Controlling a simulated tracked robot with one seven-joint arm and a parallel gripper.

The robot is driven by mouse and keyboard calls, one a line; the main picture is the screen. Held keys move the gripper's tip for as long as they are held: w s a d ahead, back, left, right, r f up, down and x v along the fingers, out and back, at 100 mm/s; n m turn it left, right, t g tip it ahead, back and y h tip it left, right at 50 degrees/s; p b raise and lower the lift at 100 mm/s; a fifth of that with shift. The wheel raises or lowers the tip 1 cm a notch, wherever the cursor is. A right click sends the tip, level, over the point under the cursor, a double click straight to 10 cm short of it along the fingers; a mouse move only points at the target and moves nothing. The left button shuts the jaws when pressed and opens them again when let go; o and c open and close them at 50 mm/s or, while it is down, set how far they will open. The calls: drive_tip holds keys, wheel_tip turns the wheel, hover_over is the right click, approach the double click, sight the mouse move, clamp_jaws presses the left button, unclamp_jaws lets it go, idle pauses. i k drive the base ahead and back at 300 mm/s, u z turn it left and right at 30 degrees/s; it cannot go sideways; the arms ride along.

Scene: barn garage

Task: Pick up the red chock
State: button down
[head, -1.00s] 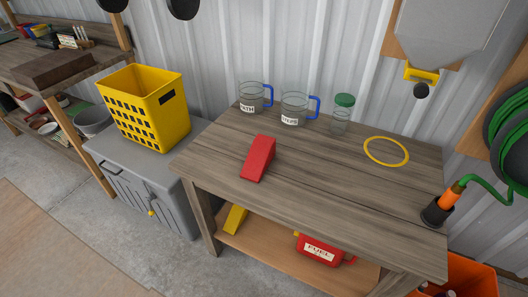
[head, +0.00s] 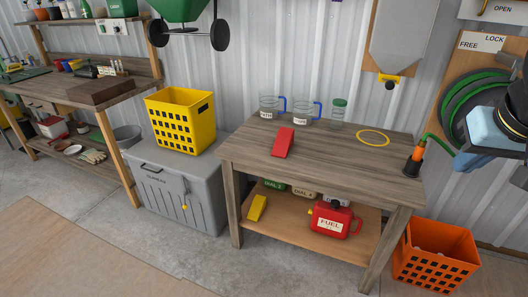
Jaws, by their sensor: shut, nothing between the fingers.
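The red chock (head: 283,142) is a wedge lying on the top of the wooden table (head: 240,154), near its left part. Its sloped face is toward me, and nothing touches it except the tabletop. A blue and black part of my arm shows at the right edge of the head view, well to the right of the chock. My gripper's fingers do not show.
Two glass jugs (head: 269,107) (head: 305,114) and a green-lidded jar (head: 337,113) stand behind the chock. A yellow ring (head: 373,138) lies to the right. A yellow wedge (head: 257,208) and red fuel can (head: 331,222) are on the lower shelf.

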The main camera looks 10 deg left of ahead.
sight(284, 141)
drive_tip(key=u, duration=0.95)
drive_tip(key=i, duration=0.95)
drive_tip(key=z, duration=1.6)
drive_tip(key=i, duration=0.2)
drive_tip(key=z, duration=2.45)
